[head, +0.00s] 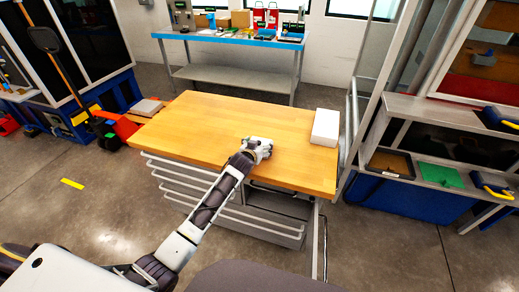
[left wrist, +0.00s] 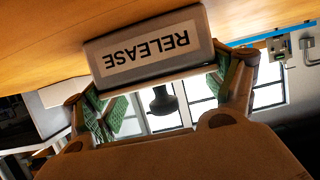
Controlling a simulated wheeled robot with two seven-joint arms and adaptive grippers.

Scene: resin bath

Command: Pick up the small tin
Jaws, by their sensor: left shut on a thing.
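The small tin (left wrist: 150,48) is a grey block with rounded edges and a white label reading RELEASE, which appears upside down in the left wrist view. My left gripper (left wrist: 166,92) has its green-padded fingers at the two ends of the tin and is shut on it. In the head view my left gripper (head: 262,148) is over the front middle of the wooden-topped bench (head: 205,122). The tin cannot be made out there. I cannot tell whether it touches the bench top. My right gripper is not in view.
A white box (head: 325,127) stands at the bench's right end. The left part of the bench top is clear. A blue-edged table (head: 230,38) with several items stands behind. A shelf unit (head: 420,108) with trays is on the right; an orange pallet truck (head: 118,122) is on the left.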

